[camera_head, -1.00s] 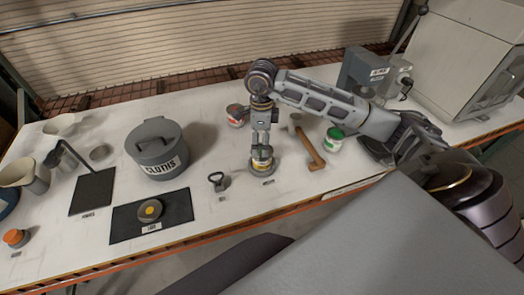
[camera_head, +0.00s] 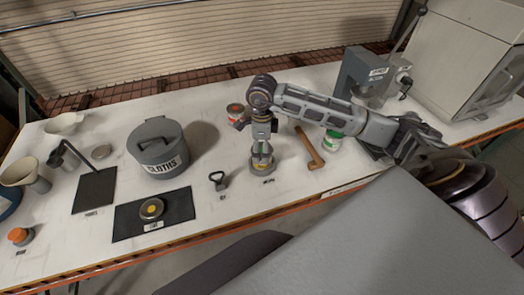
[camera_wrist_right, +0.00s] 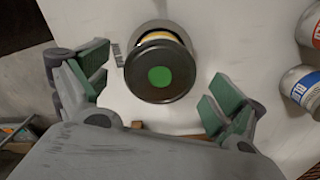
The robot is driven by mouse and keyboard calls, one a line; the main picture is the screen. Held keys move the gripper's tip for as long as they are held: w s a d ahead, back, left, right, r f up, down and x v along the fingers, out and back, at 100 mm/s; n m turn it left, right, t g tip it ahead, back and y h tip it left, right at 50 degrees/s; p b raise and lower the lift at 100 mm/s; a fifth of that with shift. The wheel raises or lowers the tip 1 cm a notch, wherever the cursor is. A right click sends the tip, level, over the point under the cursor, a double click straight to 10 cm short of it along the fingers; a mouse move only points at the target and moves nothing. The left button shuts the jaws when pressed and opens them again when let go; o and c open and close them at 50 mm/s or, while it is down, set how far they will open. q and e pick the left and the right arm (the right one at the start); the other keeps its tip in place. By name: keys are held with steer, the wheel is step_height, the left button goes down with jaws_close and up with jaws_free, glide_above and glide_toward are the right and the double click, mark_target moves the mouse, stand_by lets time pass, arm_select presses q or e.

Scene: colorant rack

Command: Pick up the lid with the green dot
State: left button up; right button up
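The dark round lid with the green dot (camera_wrist_right: 159,76) fills the upper middle of the right wrist view. It sits on a can whose yellow band (camera_wrist_right: 160,37) shows just behind its rim. My right gripper (camera_wrist_right: 156,85) is open, with one green-padded finger on each side of the lid, and holds nothing. In the head view my right gripper (camera_head: 262,152) points down over the can's round grey base (camera_head: 277,168), and its fingers largely hide the can and lid. My left gripper is not in view.
A second lid with a yellow dot (camera_head: 152,207) lies on a black mat (camera_head: 183,206). A bottle opener (camera_head: 217,180) and a wooden-handled tool (camera_head: 309,148) flank the base. A red-marked can (camera_head: 235,111), a green-marked can (camera_head: 333,140) and a grey cloths bin (camera_head: 158,149) stand nearby.

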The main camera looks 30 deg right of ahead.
steer(key=c, duration=0.7)
step_height(320, 180, up, 10)
steer(key=b, duration=0.2)
stand_by(0.6)
steer(key=shift+w+r, duration=0.1)
steer(key=shift+r, duration=0.15)
stand_by(0.4)
steer(key=shift+w+a+r, duration=0.1)
steer(key=shift+w+r, duration=0.35)
steer(key=shift+r, duration=0.35)
